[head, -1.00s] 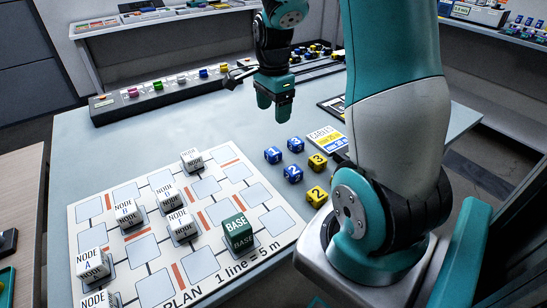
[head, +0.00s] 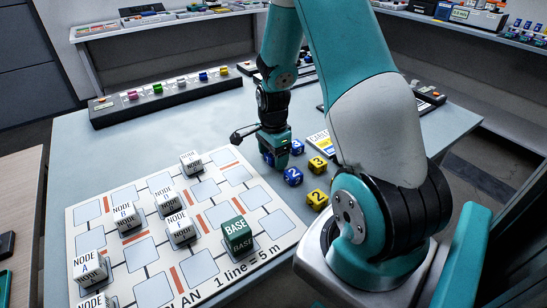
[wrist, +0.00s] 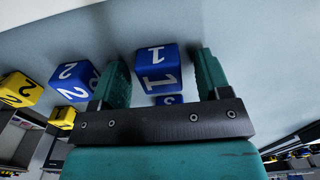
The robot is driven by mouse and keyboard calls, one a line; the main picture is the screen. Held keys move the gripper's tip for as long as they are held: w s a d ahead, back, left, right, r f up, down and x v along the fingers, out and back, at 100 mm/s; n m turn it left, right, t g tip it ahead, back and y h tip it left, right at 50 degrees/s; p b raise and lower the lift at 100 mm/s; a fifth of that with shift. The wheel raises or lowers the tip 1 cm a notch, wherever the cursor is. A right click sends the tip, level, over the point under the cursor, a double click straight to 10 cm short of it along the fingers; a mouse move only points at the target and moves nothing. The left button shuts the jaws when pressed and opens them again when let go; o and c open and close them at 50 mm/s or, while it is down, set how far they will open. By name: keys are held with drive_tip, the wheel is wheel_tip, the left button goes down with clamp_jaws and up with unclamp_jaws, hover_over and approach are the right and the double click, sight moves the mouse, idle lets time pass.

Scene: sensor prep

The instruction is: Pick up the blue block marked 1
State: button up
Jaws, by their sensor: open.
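The blue block marked 1 (wrist: 157,70) sits on the table between the two teal fingers of my gripper (wrist: 162,60) in the wrist view, with a visible gap on the right side. In the head view my gripper (head: 273,158) is down at the block, and the fingers hide most of the block (head: 268,160). The jaws are open. A blue block marked 2 (wrist: 75,80) stands close outside the left finger in the wrist view. It also shows in the head view (head: 293,177).
Another blue block (head: 297,146) and yellow blocks marked 3 (head: 318,165) and 2 (head: 316,199) stand close to the right. The plan board (head: 190,205) with white node blocks and a green base block (head: 235,230) lies to the left. A button strip (head: 165,95) is at the back.

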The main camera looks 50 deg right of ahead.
drive_tip(key=c, duration=1)
drive_tip(key=shift+r, duration=0.1)
